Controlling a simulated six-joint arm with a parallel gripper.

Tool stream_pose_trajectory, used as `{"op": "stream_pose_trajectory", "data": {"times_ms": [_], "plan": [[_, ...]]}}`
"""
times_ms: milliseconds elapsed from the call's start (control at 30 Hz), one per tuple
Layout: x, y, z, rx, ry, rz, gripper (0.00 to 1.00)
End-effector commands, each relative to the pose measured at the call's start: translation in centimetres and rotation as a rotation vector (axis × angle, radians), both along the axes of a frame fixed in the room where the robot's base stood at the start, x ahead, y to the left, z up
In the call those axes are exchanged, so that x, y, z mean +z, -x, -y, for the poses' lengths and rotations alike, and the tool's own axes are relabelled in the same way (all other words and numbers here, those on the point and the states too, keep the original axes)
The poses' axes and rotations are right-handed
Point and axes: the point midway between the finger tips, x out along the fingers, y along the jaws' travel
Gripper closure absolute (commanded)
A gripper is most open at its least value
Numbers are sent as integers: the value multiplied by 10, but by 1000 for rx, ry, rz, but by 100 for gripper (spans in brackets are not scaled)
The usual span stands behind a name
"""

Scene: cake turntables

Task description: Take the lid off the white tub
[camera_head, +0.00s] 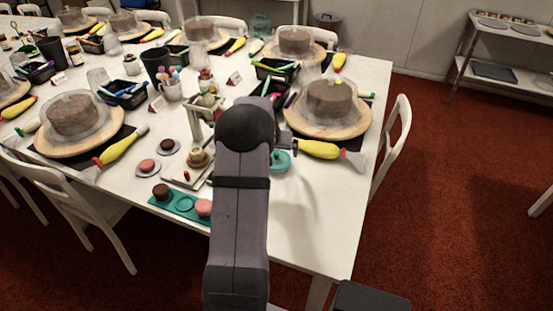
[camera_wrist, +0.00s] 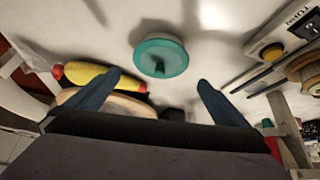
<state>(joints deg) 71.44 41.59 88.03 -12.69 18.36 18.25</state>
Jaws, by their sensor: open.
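The teal lid (camera_wrist: 175,62) is a round disc with a small dark upright knob at its centre. It shows in the wrist view ahead of my fingertips, centred between them. A pale rim borders it at the top; the white tub under it is mostly hidden. In the head view the teal lid (camera_head: 281,162) sits at the table's right part, partly covered by my arm. My gripper (camera_wrist: 159,78) is open and empty, its two blue fingers spread wide and apart from the lid. In the head view my arm hides most of the gripper.
A yellow piping bag (camera_head: 318,149) lies close to the right of the lid, below a cake turntable (camera_head: 352,128). A teal tray (camera_head: 180,206) with small cakes lies to the left. The table front (camera_head: 310,230) is clear.

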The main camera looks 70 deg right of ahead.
Motion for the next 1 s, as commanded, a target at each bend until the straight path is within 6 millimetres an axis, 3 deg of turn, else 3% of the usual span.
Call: {"op": "stream_pose_trajectory", "data": {"times_ms": [267,633,1000], "plan": [[-9,-1,7,0,0,0,0],[-39,-3,26,0,0,0,0],[-43,-4,28,0,1,0,0]]}}
